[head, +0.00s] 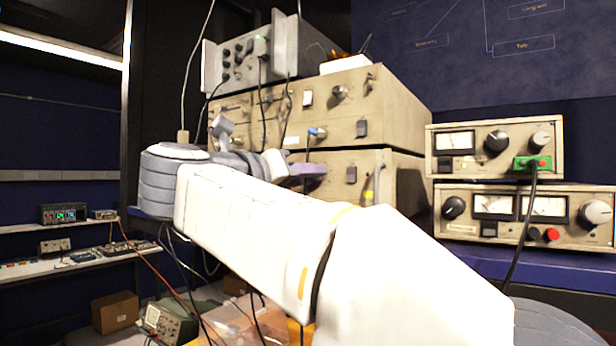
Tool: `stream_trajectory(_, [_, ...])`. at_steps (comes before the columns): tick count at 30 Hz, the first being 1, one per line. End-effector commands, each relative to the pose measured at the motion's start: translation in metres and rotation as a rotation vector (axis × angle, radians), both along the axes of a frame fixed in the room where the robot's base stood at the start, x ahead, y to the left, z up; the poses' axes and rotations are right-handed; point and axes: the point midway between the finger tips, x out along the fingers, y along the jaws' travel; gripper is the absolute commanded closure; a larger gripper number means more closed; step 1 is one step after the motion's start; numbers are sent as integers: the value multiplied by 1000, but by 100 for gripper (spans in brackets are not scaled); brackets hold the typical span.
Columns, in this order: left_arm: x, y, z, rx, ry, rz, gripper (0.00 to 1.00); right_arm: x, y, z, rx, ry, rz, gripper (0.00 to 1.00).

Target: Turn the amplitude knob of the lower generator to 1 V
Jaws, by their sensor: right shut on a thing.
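The lower generator (338,189) is a beige box under a similar upper generator (385,100). My right arm crosses in front of it and hides much of its front panel. My right gripper (308,170) reaches the lower generator's front, with a purple-grey finger showing. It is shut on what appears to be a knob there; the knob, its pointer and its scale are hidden. A switch (351,174) and a yellow plug (368,195) show right of the gripper. My left gripper is out of view.
A grey instrument (285,50) stands on the upper generator, with cables hanging down. Two metered power supplies (497,150) (525,215) are stacked at right. Shelves with small devices (63,213) are at left. A cardboard box (115,312) is low at left.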

Motion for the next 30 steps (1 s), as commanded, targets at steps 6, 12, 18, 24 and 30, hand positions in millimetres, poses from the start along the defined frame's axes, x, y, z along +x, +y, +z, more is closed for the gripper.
stream_trajectory(6, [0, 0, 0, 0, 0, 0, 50, 0, 0, -2, 1, 3, -2, 100])
stream_trajectory(12, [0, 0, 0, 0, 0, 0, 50, 0, 0, -1, 2, 2, -1, 45])
stream_trajectory(18, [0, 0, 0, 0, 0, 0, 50, 0, 0, -1, 2, 1, -1, 45])
stream_trajectory(24, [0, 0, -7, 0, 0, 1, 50, -11, 9, -3, 2, -2, 2, 45])
stream_trajectory(30, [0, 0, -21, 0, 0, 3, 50, -44, 32, -6, 3, 0, 5, 45])
